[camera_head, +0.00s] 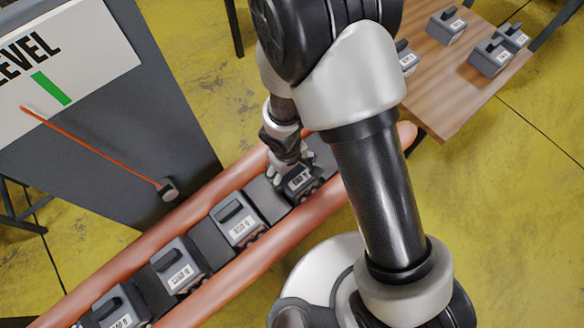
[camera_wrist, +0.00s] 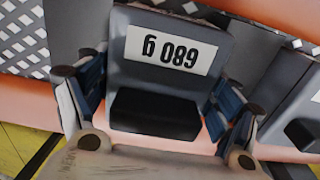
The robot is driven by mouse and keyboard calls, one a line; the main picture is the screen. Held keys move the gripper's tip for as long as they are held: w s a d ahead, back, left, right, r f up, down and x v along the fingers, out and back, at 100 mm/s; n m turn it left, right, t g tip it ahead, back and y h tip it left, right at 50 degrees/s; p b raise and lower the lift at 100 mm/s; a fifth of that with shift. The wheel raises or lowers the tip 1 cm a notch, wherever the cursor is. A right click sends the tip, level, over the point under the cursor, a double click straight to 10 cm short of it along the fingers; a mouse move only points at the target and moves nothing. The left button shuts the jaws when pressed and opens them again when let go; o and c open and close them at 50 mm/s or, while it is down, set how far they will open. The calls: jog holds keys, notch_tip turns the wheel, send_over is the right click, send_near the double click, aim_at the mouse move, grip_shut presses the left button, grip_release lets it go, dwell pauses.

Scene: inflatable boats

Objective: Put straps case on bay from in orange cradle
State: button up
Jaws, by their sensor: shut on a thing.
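My gripper (camera_head: 288,165) is shut on a dark grey case (camera_head: 302,184) at the upper right end of the row between two orange tubes. In the wrist view my gripper's two fingers (camera_wrist: 160,112) flank this case (camera_wrist: 124,75), which has a black block on its near side. Its white label appears upside down and seems to read 680 g; no straps marking is legible. The orange cradle (camera_head: 268,240) is the long tubed holder around the row. I cannot tell whether the held case touches the floor of the cradle. No bay can be clearly identified.
Several similar cases, such as one (camera_head: 238,224), line the cradle at lower left. A wooden table (camera_head: 450,95) at upper right holds more cases. A tall grey panel with a LEVEL sign (camera_head: 85,45) and an orange pointer (camera_head: 90,145) stands close at left.

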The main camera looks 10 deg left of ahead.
jog(key=o, duration=1.6)
jog(key=shift+c, duration=0.2)
jog(key=shift+r, duration=0.1)
notch_tip(320, 180, up, 12)
jog(key=s, duration=0.1)
jog(key=shift+a, duration=0.4)
